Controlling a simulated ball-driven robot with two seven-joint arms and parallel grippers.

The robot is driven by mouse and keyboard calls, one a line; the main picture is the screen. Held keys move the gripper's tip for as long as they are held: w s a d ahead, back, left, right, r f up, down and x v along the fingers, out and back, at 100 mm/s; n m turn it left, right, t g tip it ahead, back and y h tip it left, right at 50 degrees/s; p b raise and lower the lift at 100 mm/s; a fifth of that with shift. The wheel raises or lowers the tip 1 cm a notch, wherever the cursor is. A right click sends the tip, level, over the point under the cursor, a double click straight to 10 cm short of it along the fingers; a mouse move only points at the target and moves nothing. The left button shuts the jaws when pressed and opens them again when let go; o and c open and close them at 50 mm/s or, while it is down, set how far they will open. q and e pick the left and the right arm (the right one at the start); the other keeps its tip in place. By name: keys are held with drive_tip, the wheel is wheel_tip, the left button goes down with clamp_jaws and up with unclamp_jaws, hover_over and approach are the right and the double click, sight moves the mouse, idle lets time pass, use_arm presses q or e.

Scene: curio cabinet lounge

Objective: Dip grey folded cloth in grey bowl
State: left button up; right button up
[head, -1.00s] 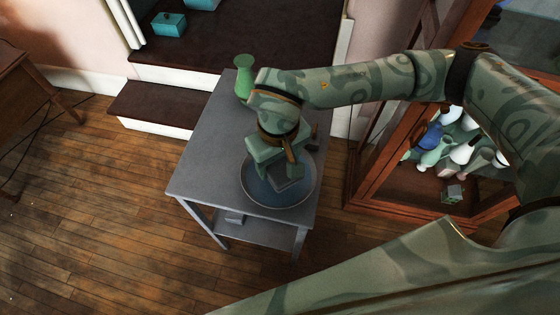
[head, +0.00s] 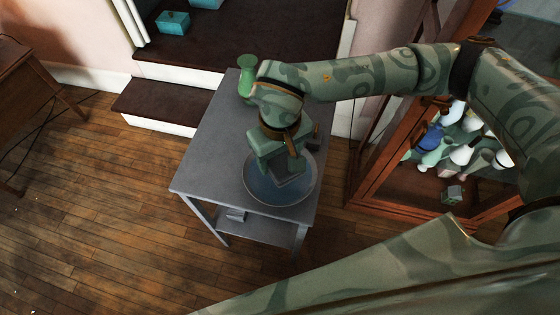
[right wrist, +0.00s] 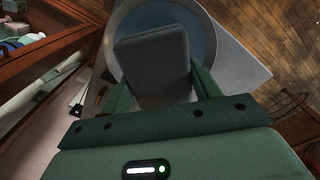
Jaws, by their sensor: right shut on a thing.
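The grey bowl (head: 302,190) with a blue inside stands on the grey table near its front right corner. My right gripper (head: 284,174) is over the bowl and shut on the grey folded cloth (head: 290,181). In the right wrist view the cloth (right wrist: 152,66) sits between the two green fingers, in front of the bowl (right wrist: 206,38). I cannot tell whether the cloth touches the bottom of the bowl. The gripper hides part of the bowl and cloth in the head view. My left gripper is not in view.
A green vase (head: 246,76) stands at the back of the grey table (head: 212,150). A wooden glass-fronted cabinet (head: 375,185) with several vases is at the right. Dark-topped steps (head: 165,98) rise behind. The table's left half is clear.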

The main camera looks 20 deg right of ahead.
drive_tip(key=shift+r, duration=0.1)
wheel_tip(320, 180, up, 5)
drive_tip(key=p, duration=0.3)
drive_tip(key=shift+p, duration=0.35)
idle(0.3)
